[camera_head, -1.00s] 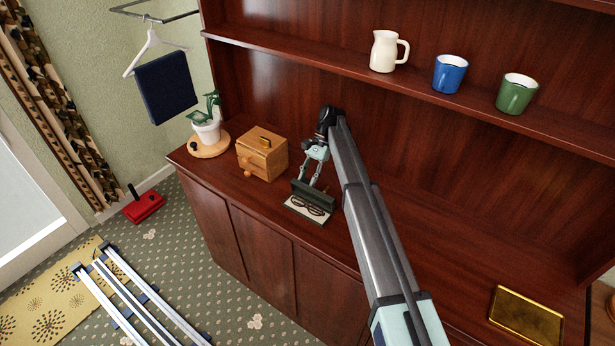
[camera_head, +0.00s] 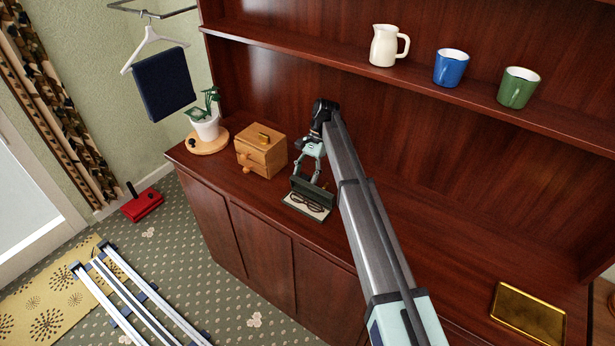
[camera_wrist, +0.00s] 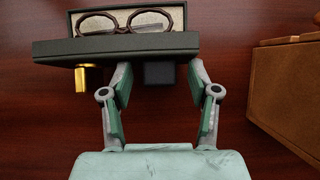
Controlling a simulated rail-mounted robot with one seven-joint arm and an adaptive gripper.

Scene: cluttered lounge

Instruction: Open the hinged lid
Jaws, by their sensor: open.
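A small dark green case (camera_head: 305,207) lies on the wooden cabinet top with dark-framed glasses (camera_head: 307,201) on its pale lining. Its hinged lid (camera_head: 313,191) stands raised at the back, so the inside shows. In the wrist view the lid (camera_wrist: 115,46) is seen edge-on at the top, with the glasses (camera_wrist: 130,21) beyond it. My gripper (camera_head: 309,178) is open behind the lid. In the wrist view my gripper (camera_wrist: 160,72) has its fingertips close to the lid's near side, with a black block (camera_wrist: 159,73) between them. I cannot tell whether they touch the lid.
A wooden box with a drawer (camera_head: 261,157) stands left of the case; a potted plant (camera_head: 206,126) is farther left. A gold piece (camera_wrist: 88,78) is left of the fingers in the wrist view. A gold tray (camera_head: 528,314) lies far right. The cabinet top between is clear.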

